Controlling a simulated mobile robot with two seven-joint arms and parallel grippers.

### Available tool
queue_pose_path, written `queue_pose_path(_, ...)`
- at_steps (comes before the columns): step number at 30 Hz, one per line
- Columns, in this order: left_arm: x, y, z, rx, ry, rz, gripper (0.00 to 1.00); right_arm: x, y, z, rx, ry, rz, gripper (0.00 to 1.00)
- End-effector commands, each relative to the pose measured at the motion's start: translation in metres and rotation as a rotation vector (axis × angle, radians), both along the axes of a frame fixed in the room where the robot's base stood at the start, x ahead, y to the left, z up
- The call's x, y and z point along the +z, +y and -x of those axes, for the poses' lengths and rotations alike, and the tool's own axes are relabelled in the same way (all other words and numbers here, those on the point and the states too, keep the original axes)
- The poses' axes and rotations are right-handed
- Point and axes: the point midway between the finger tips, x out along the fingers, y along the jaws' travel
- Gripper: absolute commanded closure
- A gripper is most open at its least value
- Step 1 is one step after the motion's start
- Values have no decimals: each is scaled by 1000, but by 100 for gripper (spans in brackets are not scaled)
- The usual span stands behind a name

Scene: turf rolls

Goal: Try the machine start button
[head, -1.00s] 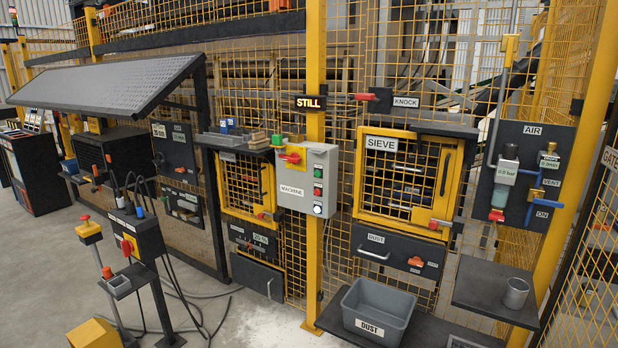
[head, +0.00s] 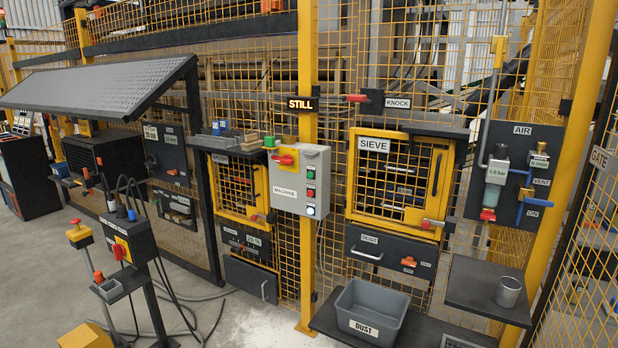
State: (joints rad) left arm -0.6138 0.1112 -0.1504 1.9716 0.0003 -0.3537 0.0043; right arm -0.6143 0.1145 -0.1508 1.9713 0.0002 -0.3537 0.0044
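The grey control box labelled MACHINE (head: 285,205) is fixed to a yellow post in the middle of the head view. On its right side are a green button (head: 311,174), a red button (head: 311,192) and a white button or lamp (head: 310,210), one above the other. A red rotary handle on a yellow plate (head: 284,160) sits at its upper left. A sign above the box reads STILL (head: 300,104). Neither of my grippers is in view, and nothing covers the box's front.
The SIEVE door (head: 400,180) is closed to the right of the box. A grey DUST bin (head: 371,310) stands on a low shelf below. The AIR panel (head: 515,170) is farther right. A cable pedestal (head: 128,238) stands front left.

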Motion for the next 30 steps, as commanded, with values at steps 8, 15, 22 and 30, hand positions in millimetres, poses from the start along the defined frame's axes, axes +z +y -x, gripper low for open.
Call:
queue_pose_path(8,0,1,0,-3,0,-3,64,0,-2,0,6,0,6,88)
queue_pose_path(15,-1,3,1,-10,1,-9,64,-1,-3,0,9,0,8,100)
queue_pose_path(22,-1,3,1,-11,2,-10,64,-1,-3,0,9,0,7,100)
queue_pose_path(30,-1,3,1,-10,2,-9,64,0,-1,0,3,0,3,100)
